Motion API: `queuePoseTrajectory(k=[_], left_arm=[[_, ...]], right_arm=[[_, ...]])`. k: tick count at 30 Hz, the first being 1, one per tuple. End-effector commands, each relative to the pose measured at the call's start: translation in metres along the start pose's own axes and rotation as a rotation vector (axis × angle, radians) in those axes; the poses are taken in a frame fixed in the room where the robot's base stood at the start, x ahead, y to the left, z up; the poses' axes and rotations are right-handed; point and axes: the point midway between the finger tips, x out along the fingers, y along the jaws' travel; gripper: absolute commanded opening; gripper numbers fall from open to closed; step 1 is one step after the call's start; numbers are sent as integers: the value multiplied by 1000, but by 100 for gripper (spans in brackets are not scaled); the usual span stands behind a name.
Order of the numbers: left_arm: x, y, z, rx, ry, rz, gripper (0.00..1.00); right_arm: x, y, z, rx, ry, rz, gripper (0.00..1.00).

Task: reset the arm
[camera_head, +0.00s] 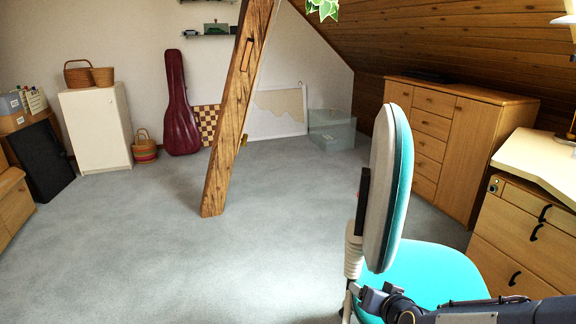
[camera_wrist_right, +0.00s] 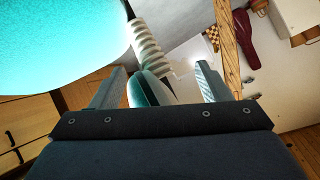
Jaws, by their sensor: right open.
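My right arm comes in from the lower right in the head view, in front of the chair's turquoise seat (camera_head: 425,275). Its gripper (camera_head: 368,298) is low beside the chair's backrest post (camera_head: 352,255). In the right wrist view my right gripper (camera_wrist_right: 160,68) has its two fingers spread wide. The pale ribbed post (camera_wrist_right: 149,45) and part of the backrest (camera_wrist_right: 150,90) show between or beyond the fingers. I cannot tell whether they touch. No held object shows. My left gripper is not in view.
The chair's upright backrest (camera_head: 390,190) stands close to my right arm. A desk with drawers (camera_head: 520,240) is at the right, a wooden cabinet (camera_head: 450,140) behind. A slanted timber post (camera_head: 230,130) rises mid-room. The grey carpet (camera_head: 150,250) at left is clear.

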Motion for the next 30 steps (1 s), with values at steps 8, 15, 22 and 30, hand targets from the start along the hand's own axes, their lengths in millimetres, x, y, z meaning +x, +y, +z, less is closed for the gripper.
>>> queuePoseTrajectory(k=[8, 15, 22, 30], left_arm=[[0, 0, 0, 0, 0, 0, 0], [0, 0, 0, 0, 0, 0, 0], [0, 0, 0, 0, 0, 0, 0], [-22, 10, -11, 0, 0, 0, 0]], right_arm=[[-135, -4, 20, -35, -225, -48, 70], [-206, 2, 60, -64, -364, -46, 70], [-248, 8, 93, -80, -452, -35, 70], [-282, 3, 92, -22, -510, -18, 70]])
